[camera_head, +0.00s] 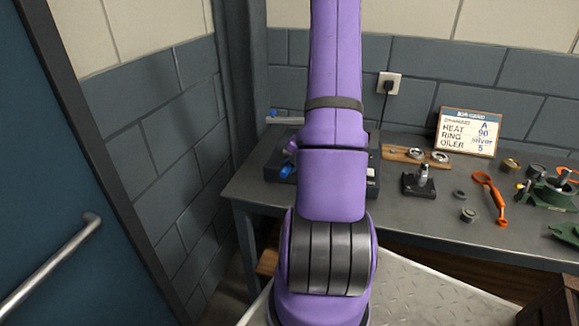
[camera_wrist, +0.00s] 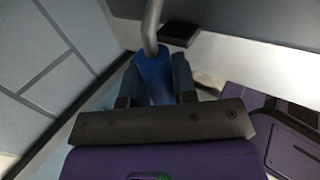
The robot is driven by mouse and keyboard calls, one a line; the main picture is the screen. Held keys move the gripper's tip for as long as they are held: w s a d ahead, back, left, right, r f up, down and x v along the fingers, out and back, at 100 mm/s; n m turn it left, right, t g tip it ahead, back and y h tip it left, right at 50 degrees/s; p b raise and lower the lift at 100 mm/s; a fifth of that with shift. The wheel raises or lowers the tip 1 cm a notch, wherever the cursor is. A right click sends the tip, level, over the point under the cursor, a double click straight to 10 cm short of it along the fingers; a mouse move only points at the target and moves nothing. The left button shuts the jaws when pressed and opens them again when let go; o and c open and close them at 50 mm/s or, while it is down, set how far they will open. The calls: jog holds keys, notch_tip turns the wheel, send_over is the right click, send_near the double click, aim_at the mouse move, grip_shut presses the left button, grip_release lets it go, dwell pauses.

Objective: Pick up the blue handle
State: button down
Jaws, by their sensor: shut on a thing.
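In the wrist view the blue handle (camera_wrist: 153,78) sits between the two fingers of my gripper (camera_wrist: 154,82), which is shut on it. A bent grey metal rod (camera_wrist: 150,28) runs from the handle's top toward the upper edge of the picture. In the head view my purple arm hides most of my gripper. A blue part (camera_head: 286,170) shows just left of the arm, at a dark box-shaped device (camera_head: 275,160) on the bench; I cannot tell whether it is the held handle.
The grey bench (camera_head: 415,212) carries a job card (camera_head: 467,132), a black stand (camera_head: 419,183), an orange-handled tool (camera_head: 491,198) and a green part (camera_head: 556,190) to the right. A grey bar (camera_head: 288,120) lies near the back wall. A blue door (camera_head: 45,180) stands at left.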

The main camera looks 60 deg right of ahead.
jog(key=shift+r, duration=5.5)
jog(key=shift+f, duration=0.15)
jog(key=shift+f, duration=0.6)
jog(key=shift+a, duration=0.1)
